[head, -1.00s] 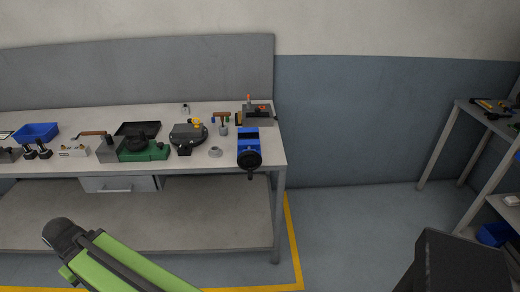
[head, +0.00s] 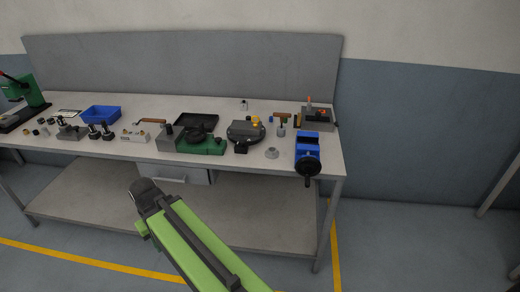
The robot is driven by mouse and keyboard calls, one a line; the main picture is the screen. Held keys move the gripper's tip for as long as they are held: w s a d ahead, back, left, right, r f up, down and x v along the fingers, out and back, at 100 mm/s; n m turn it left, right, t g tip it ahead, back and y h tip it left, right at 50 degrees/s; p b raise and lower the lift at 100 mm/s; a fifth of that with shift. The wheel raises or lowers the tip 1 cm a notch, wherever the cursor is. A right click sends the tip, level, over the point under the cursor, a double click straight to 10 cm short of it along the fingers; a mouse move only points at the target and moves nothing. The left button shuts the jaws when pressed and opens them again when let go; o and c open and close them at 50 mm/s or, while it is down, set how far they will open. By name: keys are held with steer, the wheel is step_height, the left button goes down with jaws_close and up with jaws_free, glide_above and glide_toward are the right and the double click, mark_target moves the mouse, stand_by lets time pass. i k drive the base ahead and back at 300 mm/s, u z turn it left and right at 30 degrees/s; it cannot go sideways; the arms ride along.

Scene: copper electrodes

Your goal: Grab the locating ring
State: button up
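A small grey ring-like piece (head: 272,153), which looks like the locating ring, lies near the front edge of the workbench (head: 95,149). It sits left of a blue vise (head: 307,148) and right of a green-based fixture (head: 205,146). At this size its hole and details are hard to make out. My green arm link with a dark rounded joint shows at the lower middle, in front of the bench. My gripper's fingers are not in view, and nothing of mine touches the ring.
A round dark device (head: 246,132) stands behind and left of the ring. A blue bin (head: 101,114), a black tray (head: 197,121) and several small metal parts lie along the bench. A drawer (head: 176,174) hangs under the top. Floor right of the bench is clear.

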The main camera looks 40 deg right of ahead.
mark_target(272, 154)
steer(key=i, duration=1.45)
steer(key=z, duration=0.05)
